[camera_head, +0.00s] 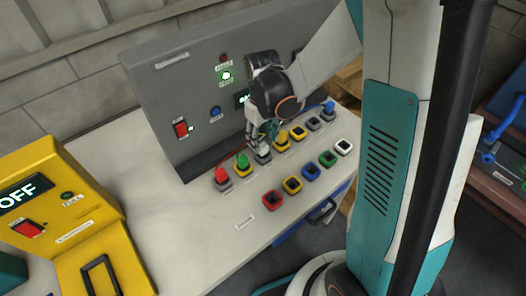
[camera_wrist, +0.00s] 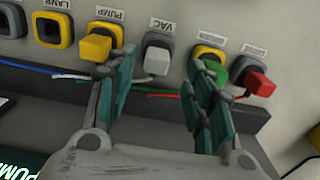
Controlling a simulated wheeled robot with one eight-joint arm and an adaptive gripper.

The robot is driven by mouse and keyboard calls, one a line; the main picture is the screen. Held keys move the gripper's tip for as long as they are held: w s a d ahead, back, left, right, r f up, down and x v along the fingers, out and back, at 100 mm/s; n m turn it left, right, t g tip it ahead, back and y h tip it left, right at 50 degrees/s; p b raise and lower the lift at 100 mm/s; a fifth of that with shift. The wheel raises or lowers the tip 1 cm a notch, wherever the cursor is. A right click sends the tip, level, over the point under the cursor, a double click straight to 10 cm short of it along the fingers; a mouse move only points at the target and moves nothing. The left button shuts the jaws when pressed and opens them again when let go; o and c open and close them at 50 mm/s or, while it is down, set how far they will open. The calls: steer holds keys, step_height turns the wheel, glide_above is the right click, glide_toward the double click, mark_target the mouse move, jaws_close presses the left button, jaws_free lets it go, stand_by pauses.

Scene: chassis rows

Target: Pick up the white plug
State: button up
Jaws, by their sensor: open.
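The white plug (camera_wrist: 157,62) stands in a grey socket labelled VAC in the wrist view, with a white wire running from it. In the wrist view my gripper (camera_wrist: 160,72) is open, one finger on each side of the white plug, with visible gaps between fingers and plug. In the head view my gripper (camera_head: 262,140) is down over the back row of sockets, and the white plug (camera_head: 263,153) shows partly beneath it. I cannot tell its exact height above the plug.
A yellow plug (camera_wrist: 95,47) stands left of the fingers; a green plug (camera_wrist: 214,72) and red plug (camera_wrist: 260,83) stand right, the green close behind the right finger. A grey panel (camera_head: 190,75) rises behind. Empty sockets (camera_head: 292,185) line the front.

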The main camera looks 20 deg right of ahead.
mark_target(263, 145)
step_height(263, 145, down, 5)
steer(key=shift+w+d+r+b, duration=0.15)
steer(key=shift+r+b, duration=0.05)
steer(key=shift+b, duration=0.85)
jaws_close()
steer(key=shift+r, duration=0.2)
